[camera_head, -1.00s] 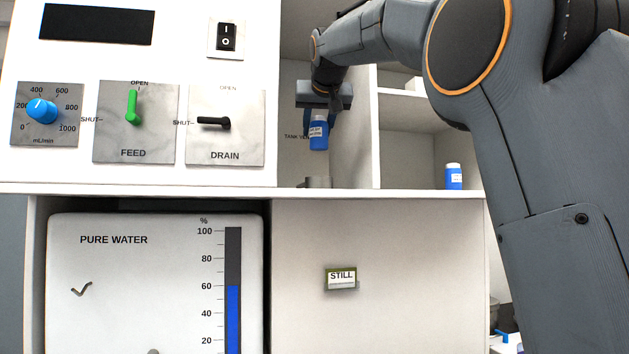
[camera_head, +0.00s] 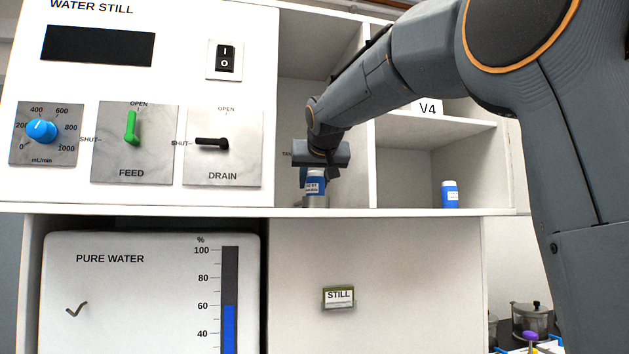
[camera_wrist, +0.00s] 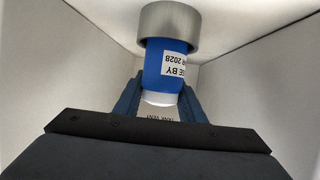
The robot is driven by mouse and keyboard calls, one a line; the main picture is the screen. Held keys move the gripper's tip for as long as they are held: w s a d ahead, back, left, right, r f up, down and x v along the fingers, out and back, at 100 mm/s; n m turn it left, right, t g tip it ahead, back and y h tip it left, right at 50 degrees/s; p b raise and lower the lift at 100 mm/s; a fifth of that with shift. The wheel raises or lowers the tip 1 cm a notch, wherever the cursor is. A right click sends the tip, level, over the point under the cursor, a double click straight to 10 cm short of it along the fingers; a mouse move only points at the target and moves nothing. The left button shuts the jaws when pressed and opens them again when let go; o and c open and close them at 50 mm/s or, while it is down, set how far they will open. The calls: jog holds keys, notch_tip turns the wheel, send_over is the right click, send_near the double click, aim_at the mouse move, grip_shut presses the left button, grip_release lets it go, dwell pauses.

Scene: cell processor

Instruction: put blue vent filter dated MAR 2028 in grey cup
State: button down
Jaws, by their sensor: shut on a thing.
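The blue vent filter (camera_head: 316,185) is held upright in my gripper (camera_head: 317,172) inside the left shelf bay. In the wrist view its label on the filter (camera_wrist: 173,62) reads upside down, ending "2028". The two fingers of my gripper (camera_wrist: 160,98) are shut on its white-capped end. In the wrist view the filter's far end meets the opening of the grey cup (camera_wrist: 168,24). I cannot tell how deep the end sits.
A white divider (camera_head: 372,165) separates the bays. The water still panel (camera_head: 150,185) with knob and levers is on the left.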

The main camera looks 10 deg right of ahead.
jog(key=c, duration=1.2)
grip_release()
jog(key=shift+o, duration=0.2)
jog(key=b+v, duration=0.3)
jog(key=v, duration=0.9)
jog(key=shift+b, duration=0.35)
